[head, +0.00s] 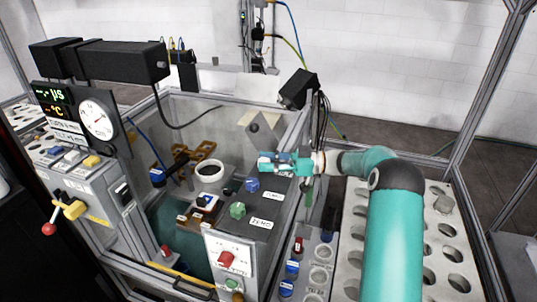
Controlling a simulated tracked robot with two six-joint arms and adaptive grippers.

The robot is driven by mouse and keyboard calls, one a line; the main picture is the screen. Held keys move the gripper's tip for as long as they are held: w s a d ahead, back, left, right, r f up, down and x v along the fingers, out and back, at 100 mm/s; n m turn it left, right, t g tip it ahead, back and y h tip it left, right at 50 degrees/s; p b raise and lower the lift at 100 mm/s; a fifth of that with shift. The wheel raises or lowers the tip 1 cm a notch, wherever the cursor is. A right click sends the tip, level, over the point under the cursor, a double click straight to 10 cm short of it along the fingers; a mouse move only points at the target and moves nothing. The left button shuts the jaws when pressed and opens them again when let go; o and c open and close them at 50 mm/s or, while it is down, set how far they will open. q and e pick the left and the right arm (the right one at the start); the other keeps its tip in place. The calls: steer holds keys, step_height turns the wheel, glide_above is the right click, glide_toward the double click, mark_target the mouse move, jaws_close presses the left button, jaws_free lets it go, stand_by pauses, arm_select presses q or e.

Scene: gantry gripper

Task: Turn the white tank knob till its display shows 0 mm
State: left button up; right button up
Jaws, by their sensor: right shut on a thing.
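My right gripper (280,163) reaches in from the right, above the back right part of the tank bench. It is shut on a small blue thing with a white patch (265,160), mostly covered by the fingers. I cannot make out a white tank knob or a display in mm for certain. A blue knob (252,185) and a green knob (237,210) stand on the grey top below and left of the gripper, apart from it. A red knob (226,258) is on the white front panel (244,247). My left gripper is not in view.
A console with a dial (97,120) and lit displays (50,96) stands at the left. A white round cup (210,172) and an orange-brown bracket (197,152) are by the tank. A tray with round holes (445,255) lies at the right. A black box on a stalk (298,89) rises behind the gripper.

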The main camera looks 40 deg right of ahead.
steer(key=shift+w+d+r+n+g+y+p, duration=0.1)
steer(key=shift+n+g+y+p, duration=0.1)
steer(key=shift+n+g+y, duration=0.3)
steer(key=shift+w+n+g+y+p, duration=0.1)
steer(key=shift+n+g+y+p, duration=0.1)
steer(key=shift+n+g+y, duration=0.3)
steer(key=shift+g, duration=0.3)
steer(key=shift+d+r+n+g+y+p, duration=0.15)
steer(key=shift+n+g+y+p, duration=0.4)
steer(key=shift+n+g+y, duration=0.6)
steer(key=o, duration=1)
steer(key=shift+g+h, duration=0.25)
steer(key=shift+c, duration=0.2)
steer(key=shift+o, duration=0.9)
